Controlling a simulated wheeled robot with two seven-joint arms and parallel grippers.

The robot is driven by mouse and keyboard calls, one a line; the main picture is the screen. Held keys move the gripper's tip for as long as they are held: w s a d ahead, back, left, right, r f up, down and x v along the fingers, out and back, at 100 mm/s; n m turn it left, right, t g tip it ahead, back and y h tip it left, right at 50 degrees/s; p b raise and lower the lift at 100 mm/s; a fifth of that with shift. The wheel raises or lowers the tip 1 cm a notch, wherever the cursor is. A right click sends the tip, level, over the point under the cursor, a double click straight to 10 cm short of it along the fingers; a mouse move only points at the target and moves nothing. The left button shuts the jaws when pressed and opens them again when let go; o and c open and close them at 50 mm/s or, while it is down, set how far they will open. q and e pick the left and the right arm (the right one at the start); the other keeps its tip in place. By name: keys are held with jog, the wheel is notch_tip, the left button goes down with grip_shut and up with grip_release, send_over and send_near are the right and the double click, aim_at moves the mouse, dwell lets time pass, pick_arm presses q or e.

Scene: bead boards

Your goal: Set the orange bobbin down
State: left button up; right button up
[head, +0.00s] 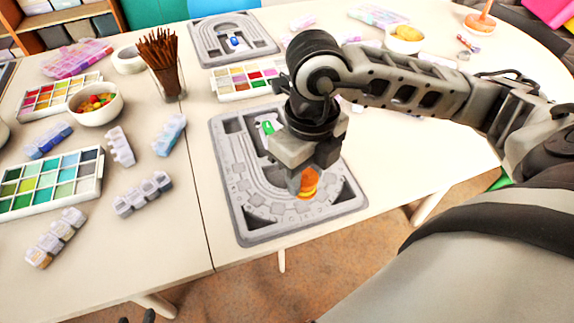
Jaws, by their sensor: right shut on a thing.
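The orange bobbin (309,190) is at the tips of my right gripper (304,177), over the lower right part of the near grey bead board (239,220). My right gripper points down and is shut on the bobbin, covering part of it. I cannot tell whether the bobbin touches the board. A small green item (268,127) lies in the upper part of the same board, left of the gripper.
A second grey board (204,51) with a blue item (235,41) lies farther back. A bead palette (228,92) and a cup of brown sticks (171,82) stand behind the near board. Bead boxes, palettes and a bowl (97,116) fill the left table. Table right of the board is clear.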

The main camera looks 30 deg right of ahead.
jog(key=m, duration=0.3)
jog(key=shift+s+d+m, duration=0.2)
jog(key=shift+s+m, duration=0.05)
jog(key=shift+m, duration=0.05)
jog(key=m, duration=0.5)
jog(key=shift+s+d+r+m+b, duration=0.3)
jog(key=shift+s+m, duration=0.1)
jog(key=w+d+f+m, duration=0.1)
jog(key=w+f+m, duration=0.1)
jog(key=w, duration=0.2)
jog(key=w+d+f+m, duration=0.1)
jog(key=w+f+m, duration=0.2)
jog(key=w+d+f+m, duration=0.1)
jog(key=w+f+m, duration=0.1)
jog(key=w+f, duration=0.1)
jog(key=shift+w, duration=0.85)
jog(key=shift+w+d+f, duration=0.1)
jog(key=shift+w+f, duration=0.5)
jog(key=shift+f, duration=0.15)
notch_tip(320, 180, down, 2)
jog(key=shift+f+p, duration=0.25)
jog(key=shift+p, duration=0.1)
jog(key=shift+f, duration=0.25)
